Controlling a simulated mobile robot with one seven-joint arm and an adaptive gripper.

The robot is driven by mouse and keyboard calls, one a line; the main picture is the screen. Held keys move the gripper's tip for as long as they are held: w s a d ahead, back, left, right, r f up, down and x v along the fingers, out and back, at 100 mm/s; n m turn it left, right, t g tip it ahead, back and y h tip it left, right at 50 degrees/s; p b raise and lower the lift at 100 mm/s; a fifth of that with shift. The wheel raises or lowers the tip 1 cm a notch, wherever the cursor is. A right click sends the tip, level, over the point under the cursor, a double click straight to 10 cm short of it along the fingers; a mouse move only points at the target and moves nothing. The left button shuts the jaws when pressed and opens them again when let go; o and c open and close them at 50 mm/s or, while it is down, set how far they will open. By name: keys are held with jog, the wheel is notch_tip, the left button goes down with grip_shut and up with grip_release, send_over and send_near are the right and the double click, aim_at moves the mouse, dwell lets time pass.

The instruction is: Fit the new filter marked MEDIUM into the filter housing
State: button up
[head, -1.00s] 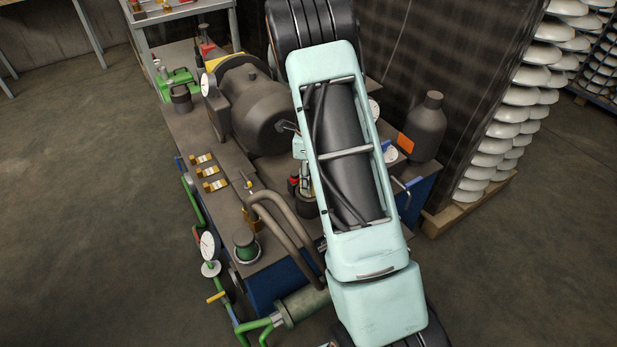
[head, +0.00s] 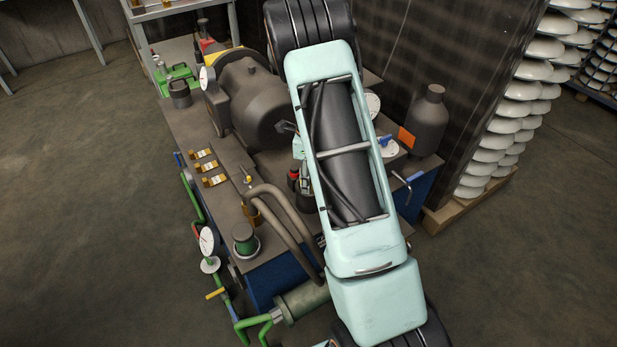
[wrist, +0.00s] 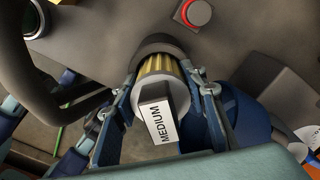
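The new filter (wrist: 160,68) shows in the wrist view with yellow pleats, a pale end cap and a dark grip block labelled MEDIUM. My gripper (wrist: 159,86) has one blue finger on each side of it and is shut on it. The filter's far end meets the dark round rim of the filter housing (wrist: 156,42) and looks lined up with it. How deep it sits inside, I cannot tell. In the head view my pale green arm covers most of the gripper, filter and housing.
A thick bent pipe (head: 280,212) rises left of my arm in the head view. A motor (head: 252,105) stands behind it and a dark bottle (head: 427,122) at right. Open floor (head: 80,230) lies left.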

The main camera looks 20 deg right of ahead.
jog(key=o, duration=0.5)
notch_tip(320, 180, up, 12)
jog(key=shift+r, duration=0.1)
dwell(0.6)
